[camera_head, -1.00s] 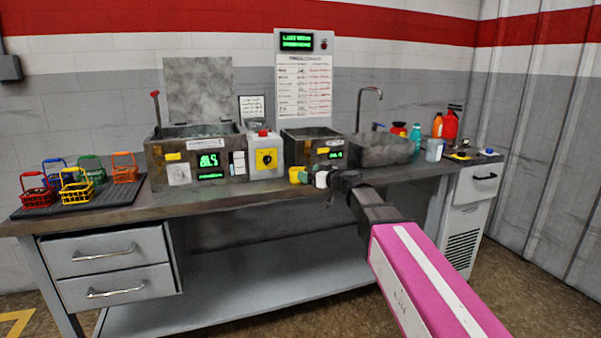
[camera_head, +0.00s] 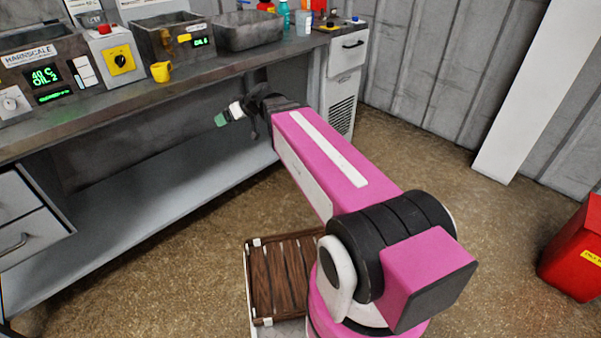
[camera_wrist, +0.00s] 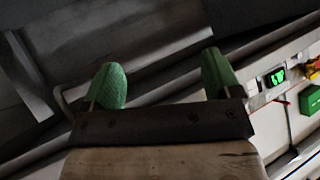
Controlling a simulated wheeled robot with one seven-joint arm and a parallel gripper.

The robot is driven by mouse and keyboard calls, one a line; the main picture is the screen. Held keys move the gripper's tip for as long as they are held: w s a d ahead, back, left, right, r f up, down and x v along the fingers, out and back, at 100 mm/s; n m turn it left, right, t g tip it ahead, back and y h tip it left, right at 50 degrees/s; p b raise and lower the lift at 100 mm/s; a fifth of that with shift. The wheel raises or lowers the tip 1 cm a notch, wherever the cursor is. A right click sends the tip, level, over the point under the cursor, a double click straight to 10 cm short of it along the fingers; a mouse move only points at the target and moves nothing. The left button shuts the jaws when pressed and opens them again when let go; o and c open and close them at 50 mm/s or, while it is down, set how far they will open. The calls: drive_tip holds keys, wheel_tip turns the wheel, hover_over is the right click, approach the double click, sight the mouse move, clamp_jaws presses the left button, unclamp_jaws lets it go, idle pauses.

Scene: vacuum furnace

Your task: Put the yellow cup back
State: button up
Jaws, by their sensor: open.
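The yellow cup (camera_head: 161,71) stands upright on the workbench top, near its front edge, in front of the grey tank with the small green display. Its handle shows on the right side. My gripper (camera_head: 221,120) is in front of the bench, below and to the right of the cup and apart from it. In the wrist view my gripper (camera_wrist: 166,84) shows two green fingertips spread wide with nothing between them. The cup cannot be made out in the wrist view.
The bench (camera_head: 100,108) has a lower shelf (camera_head: 150,200) beneath it. A grey basin (camera_head: 248,30) and bottles stand along the back right. A white box with a yellow dial (camera_head: 121,60) stands left of the cup. A red bin (camera_head: 575,255) stands on the floor at right.

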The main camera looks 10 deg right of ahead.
drive_tip(key=s+d+f+m+g+h, duration=0.2)
drive_tip(key=s+d+f+m+h, duration=0.2)
drive_tip(key=s+d+f, duration=0.3)
drive_tip(key=s+d+f+m+g+h, duration=0.3)
drive_tip(key=s+d+f, duration=0.4)
drive_tip(key=d+f, duration=0.4)
drive_tip(key=d+m+h, duration=0.1)
drive_tip(key=d+h, duration=0.1)
drive_tip(key=d, duration=0.3)
drive_tip(key=shift+s+f+h, duration=0.25)
drive_tip(key=shift+s+h, duration=0.05)
drive_tip(key=shift+s, duration=0.1)
drive_tip(key=shift+d, duration=0.1)
